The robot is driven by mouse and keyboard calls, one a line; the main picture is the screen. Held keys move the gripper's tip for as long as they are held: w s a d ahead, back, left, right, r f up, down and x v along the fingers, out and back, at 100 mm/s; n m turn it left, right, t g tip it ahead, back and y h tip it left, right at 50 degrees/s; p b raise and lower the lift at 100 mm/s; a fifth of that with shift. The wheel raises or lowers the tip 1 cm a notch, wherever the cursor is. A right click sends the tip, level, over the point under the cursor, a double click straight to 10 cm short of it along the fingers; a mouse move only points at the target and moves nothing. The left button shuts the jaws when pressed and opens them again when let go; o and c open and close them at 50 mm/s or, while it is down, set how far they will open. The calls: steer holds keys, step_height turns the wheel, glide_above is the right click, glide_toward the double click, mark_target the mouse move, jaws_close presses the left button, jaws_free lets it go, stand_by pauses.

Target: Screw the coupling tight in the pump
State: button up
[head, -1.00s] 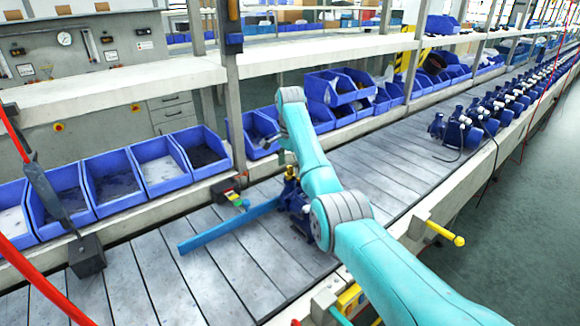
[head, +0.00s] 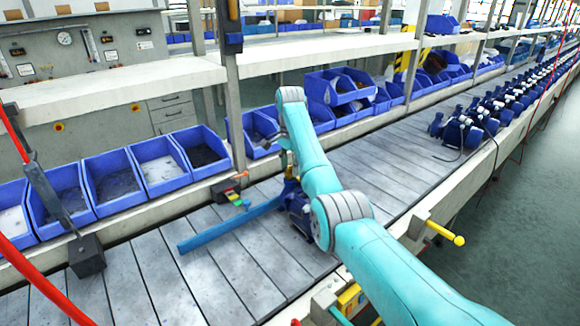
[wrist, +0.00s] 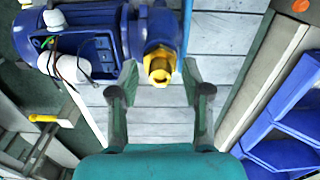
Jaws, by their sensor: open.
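The blue pump (head: 296,203) stands on the grey slatted line, partly hidden behind my arm in the head view. In the wrist view the pump (wrist: 95,42) fills the upper left, with a white part and loose wires on it. The brass-yellow coupling (wrist: 159,67) sits at the pump's near end, and its nut-like end points toward my gripper. My gripper (wrist: 160,84) is open, with one finger on each side just in front of the coupling. No contact with the coupling shows. How deep the coupling sits in the pump cannot be told.
A long blue bar (head: 228,228) lies on the line beside the pump. Blue bins (head: 160,165) line the far side under a shelf (head: 110,90). More pumps (head: 465,125) stand farther right. A yellow-knobbed lever (head: 443,233) sticks out at the near edge.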

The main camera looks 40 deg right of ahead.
steer(key=n, duration=0.3)
stand_by(0.4)
steer(key=n, duration=0.3)
steer(key=shift+n, duration=0.3)
steer(key=shift+c, duration=0.5)
jaws_close()
steer(key=shift+f, duration=0.1)
steer(key=shift+m, duration=1.8)
